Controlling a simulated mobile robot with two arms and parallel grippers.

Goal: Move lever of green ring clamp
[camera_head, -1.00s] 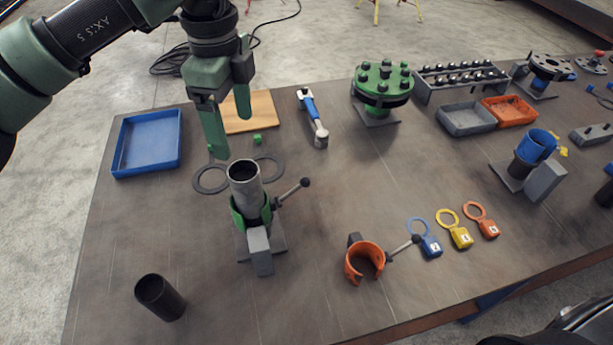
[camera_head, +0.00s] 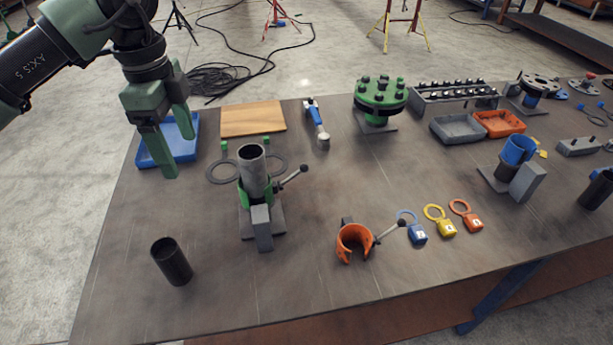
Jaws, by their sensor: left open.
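The green ring clamp (camera_head: 243,193) sits around the lower part of an upright grey pipe (camera_head: 252,166) on a stand with a grey block (camera_head: 262,228). Its lever (camera_head: 291,178) points to the right and slightly up, ending in a black ball knob. My left gripper (camera_head: 177,160) is open and empty, fingers pointing down, above the blue tray and to the left of the clamp, apart from it. My right gripper is not in view.
A blue tray (camera_head: 145,157), wooden board (camera_head: 254,119) and torque wrench (camera_head: 317,125) lie behind the clamp. Two dark flat rings lie behind the pipe. A black tube (camera_head: 172,262) stands front left; an orange clamp (camera_head: 354,240) lies front right. The table between them is clear.

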